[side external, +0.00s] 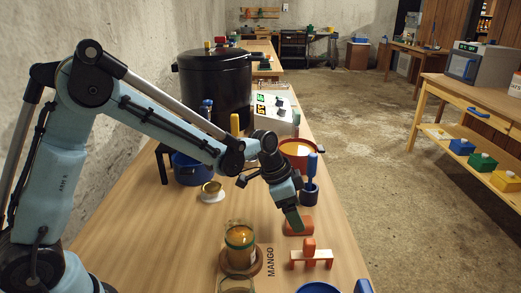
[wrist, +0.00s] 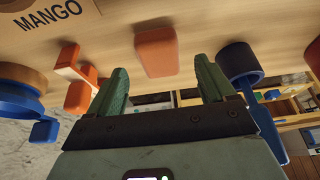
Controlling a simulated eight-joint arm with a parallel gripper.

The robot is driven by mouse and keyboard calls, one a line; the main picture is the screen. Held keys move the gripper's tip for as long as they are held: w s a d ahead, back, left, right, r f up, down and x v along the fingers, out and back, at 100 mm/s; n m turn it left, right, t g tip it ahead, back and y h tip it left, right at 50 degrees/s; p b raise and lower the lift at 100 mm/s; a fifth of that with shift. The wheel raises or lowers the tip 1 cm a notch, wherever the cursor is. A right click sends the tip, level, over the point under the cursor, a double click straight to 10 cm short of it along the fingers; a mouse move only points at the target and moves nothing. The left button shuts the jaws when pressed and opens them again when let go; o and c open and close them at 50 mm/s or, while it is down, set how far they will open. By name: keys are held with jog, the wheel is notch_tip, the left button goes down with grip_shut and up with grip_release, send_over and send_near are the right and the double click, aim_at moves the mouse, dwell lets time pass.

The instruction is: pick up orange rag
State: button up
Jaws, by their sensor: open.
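The orange rag (side external: 300,228) appears as a rounded orange block lying on the wooden table, partly covered by my gripper in the side view. In the wrist view the orange rag (wrist: 157,50) lies ahead of and between the two green fingers, with nothing seen touching it. My gripper (side external: 294,222) points down at the rag in the side view. It also shows in the wrist view (wrist: 160,68), with its fingers wide apart and nothing between them. The exact gap between fingertips and rag cannot be told.
An orange stand (side external: 311,259) is close in front of the rag. A blue holder (side external: 309,195) with a blue-handled tool stands behind it. A filled jar (side external: 240,243) on a wooden disc is to the left. An orange pot (side external: 297,162) and a black canner (side external: 215,95) stand farther back.

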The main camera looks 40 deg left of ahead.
jog(key=shift+x, duration=1.55)
jog(key=shift+c, duration=0.3)
jog(key=c, duration=1.1)
jog(key=shift+r, duration=0.1)
